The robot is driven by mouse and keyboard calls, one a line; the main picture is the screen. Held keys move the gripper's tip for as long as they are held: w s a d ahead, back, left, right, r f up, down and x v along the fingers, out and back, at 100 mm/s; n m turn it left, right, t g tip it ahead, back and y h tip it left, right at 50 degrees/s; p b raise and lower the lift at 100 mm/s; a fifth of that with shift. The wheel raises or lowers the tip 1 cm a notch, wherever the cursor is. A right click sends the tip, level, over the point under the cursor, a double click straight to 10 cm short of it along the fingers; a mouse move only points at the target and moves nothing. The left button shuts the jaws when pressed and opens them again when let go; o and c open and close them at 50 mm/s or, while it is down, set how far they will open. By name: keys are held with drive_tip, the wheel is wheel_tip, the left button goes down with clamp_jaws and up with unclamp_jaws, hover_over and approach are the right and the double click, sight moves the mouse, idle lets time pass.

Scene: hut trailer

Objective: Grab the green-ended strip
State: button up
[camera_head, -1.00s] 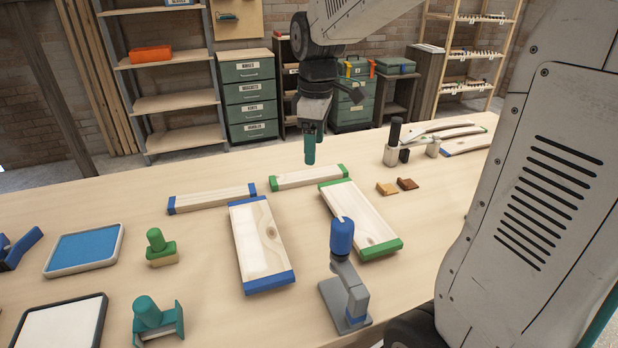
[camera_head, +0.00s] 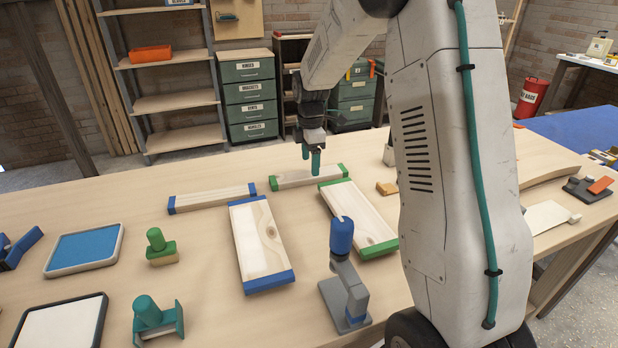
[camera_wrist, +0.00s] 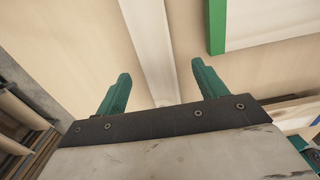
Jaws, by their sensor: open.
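The narrow pale wooden strip with green ends (camera_head: 300,178) lies flat on the workbench in the head view. My gripper (camera_head: 311,163) is open and empty over its middle, its teal fingers pointing down. In the wrist view, the strip (camera_wrist: 150,45) runs between the two open fingers of my gripper (camera_wrist: 160,70), with a finger on either side and a gap at both. Its green ends do not show there. I cannot tell whether the fingertips are above the strip's top or down beside it.
A wider green-ended board (camera_head: 358,215) lies just in front of the strip. A blue-ended strip (camera_head: 212,198) is to its left, and a blue-ended board (camera_head: 260,243) front left. A blue-topped grey tool (camera_head: 343,270) stands near the front. Bare benchtop lies behind the strips.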

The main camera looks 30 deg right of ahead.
sight(309, 174)
drive_tip(key=f, duration=0.4)
drive_tip(key=shift+w+a+f, duration=0.1)
drive_tip(key=shift+w+f, duration=0.05)
drive_tip(key=shift+w, duration=0.1)
drive_tip(key=c, duration=1.1)
